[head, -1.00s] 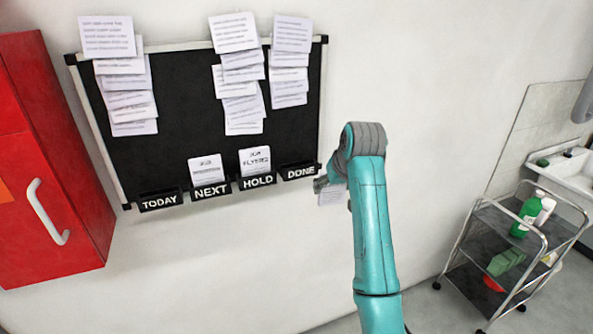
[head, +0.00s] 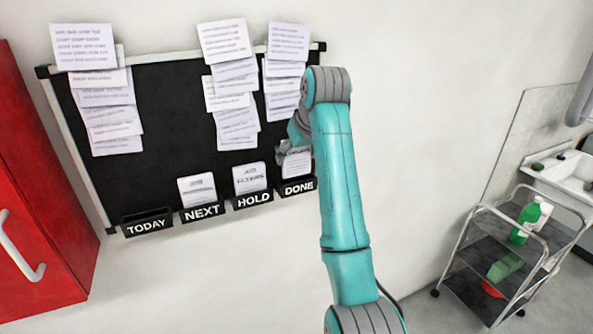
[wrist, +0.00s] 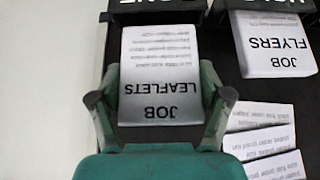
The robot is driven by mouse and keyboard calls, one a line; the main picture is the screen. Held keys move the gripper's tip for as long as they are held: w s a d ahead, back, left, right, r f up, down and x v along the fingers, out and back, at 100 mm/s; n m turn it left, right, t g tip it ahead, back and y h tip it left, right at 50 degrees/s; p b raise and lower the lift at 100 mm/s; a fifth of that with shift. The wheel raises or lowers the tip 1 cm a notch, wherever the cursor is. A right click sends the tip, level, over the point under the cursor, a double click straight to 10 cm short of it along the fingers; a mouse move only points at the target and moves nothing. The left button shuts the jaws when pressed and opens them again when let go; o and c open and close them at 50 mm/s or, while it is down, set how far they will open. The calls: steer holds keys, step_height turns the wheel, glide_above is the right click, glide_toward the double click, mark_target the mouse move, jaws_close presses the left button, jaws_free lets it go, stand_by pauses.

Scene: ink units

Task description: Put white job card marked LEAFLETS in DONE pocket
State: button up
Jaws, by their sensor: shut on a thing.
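The white job card marked LEAFLETS (wrist: 160,70) is between the two fingers of my gripper (wrist: 161,98), which is shut on it. In the wrist view its print reads upside down. In the head view the card (head: 298,163) is just above the DONE pocket (head: 299,187), at the lower right of the black board. The card's lower edge meets the pocket's top edge in the picture; I cannot tell whether it is inside. My gripper (head: 284,151) is partly hidden by my arm in the head view. The DONE pocket also shows in the wrist view (wrist: 120,6).
The FLYERS card (head: 250,178) stands in the HOLD pocket (head: 253,200), beside DONE. Another card (head: 197,189) stands in NEXT (head: 202,212); TODAY (head: 147,226) looks empty. Paper sheets (head: 284,85) hang above. A red cabinet (head: 40,200) is left, a trolley (head: 500,250) right.

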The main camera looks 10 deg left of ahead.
mark_target(298, 166)
steer(key=shift+f, duration=2.05)
steer(key=shift+f, duration=0.1)
steer(key=o, duration=1.1)
